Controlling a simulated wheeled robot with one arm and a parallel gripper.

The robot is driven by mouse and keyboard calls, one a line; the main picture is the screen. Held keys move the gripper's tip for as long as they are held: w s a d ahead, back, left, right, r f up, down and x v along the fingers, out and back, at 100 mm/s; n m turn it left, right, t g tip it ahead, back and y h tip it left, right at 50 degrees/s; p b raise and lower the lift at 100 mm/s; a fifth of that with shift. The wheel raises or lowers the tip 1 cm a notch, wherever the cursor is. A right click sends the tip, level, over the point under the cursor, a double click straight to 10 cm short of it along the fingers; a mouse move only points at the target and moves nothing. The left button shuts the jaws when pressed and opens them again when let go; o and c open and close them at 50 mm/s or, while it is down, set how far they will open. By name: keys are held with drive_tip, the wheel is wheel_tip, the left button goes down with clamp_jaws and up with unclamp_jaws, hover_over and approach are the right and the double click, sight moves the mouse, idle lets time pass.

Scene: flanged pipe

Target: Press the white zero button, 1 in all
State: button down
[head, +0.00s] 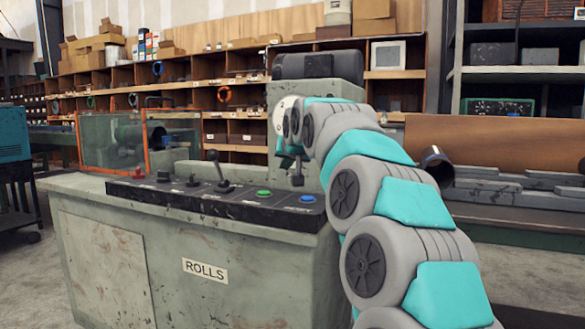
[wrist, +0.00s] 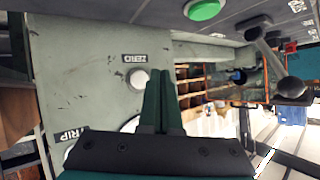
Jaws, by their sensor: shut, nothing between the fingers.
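The white zero button (wrist: 140,79) is a small round button on a grey-green machine face (wrist: 75,65) in the wrist view. A ZERO label (wrist: 135,58) sits just above it there, upside down. My gripper (wrist: 161,72) has its two dark green fingers shut together and empty. The fingertips are just right of the button in the picture and overlap its right edge slightly. I cannot tell whether they touch the face. In the head view my arm covers this part of the machine, and I cannot make out the button there.
A console (head: 120,215) marked ROLLS carries levers, a green button (head: 263,193) and a blue button (head: 307,199). The green button (wrist: 204,10) and a black-knobbed lever (wrist: 290,88) also show in the wrist view. A TRIP label (wrist: 75,134) is at lower left there.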

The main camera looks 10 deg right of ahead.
drive_tip(key=shift+s+a+b, duration=0.3)
drive_tip(key=shift+s+a, duration=0.15)
drive_tip(key=shift+s, duration=0.2)
drive_tip(key=shift+s+a+b, duration=0.3)
drive_tip(key=shift+s+a, duration=0.15)
drive_tip(key=shift+s, duration=0.15)
